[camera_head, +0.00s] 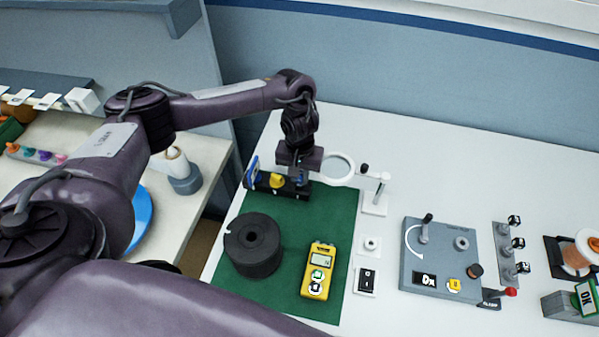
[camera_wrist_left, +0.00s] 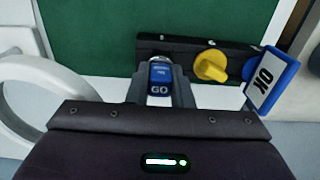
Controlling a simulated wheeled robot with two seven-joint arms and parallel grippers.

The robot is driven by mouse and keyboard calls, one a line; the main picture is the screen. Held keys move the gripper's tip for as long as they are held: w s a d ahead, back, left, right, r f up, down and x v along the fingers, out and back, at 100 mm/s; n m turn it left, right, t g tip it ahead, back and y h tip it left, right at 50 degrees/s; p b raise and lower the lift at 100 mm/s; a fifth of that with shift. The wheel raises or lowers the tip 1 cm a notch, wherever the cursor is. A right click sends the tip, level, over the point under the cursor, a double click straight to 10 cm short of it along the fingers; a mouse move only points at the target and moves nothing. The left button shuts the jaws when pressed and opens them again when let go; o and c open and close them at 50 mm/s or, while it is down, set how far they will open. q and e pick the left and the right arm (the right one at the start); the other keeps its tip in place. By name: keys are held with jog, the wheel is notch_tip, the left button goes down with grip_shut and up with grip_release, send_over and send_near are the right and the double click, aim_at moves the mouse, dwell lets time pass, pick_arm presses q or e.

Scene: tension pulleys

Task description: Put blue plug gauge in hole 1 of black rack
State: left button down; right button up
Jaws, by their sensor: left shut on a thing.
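The black rack (camera_head: 262,189) stands at the far left corner of the green mat. It also shows in the wrist view (camera_wrist_left: 185,46). My left gripper (camera_head: 298,179) is over the rack's right end in the head view. In the wrist view, the left gripper (camera_wrist_left: 160,92) is shut on the blue plug gauge (camera_wrist_left: 160,76), marked GO, with a silvery end at the rack's left end. I cannot tell whether the gauge is in a hole or just above it. A yellow piece (camera_wrist_left: 210,66) sits in the rack's middle. My right gripper is out of view.
A blue-framed OK sign (camera_wrist_left: 271,80) stands by the rack's other end. A white ring magnifier (camera_head: 338,168) is close right of my gripper. A black cylinder (camera_head: 253,246) and yellow meter (camera_head: 319,270) are on the green mat (camera_head: 290,225). A grey control box (camera_head: 440,258) stands right.

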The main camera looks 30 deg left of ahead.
pick_arm(q)
jog(key=shift+f, duration=0.1)
dwell(0.4)
jog(key=shift+f, duration=0.15)
dwell(0.3)
jog(key=shift+r+p, duration=0.3)
jog(key=shift+p, duration=0.2)
dwell(0.4)
jog(key=shift+p, duration=0.5)
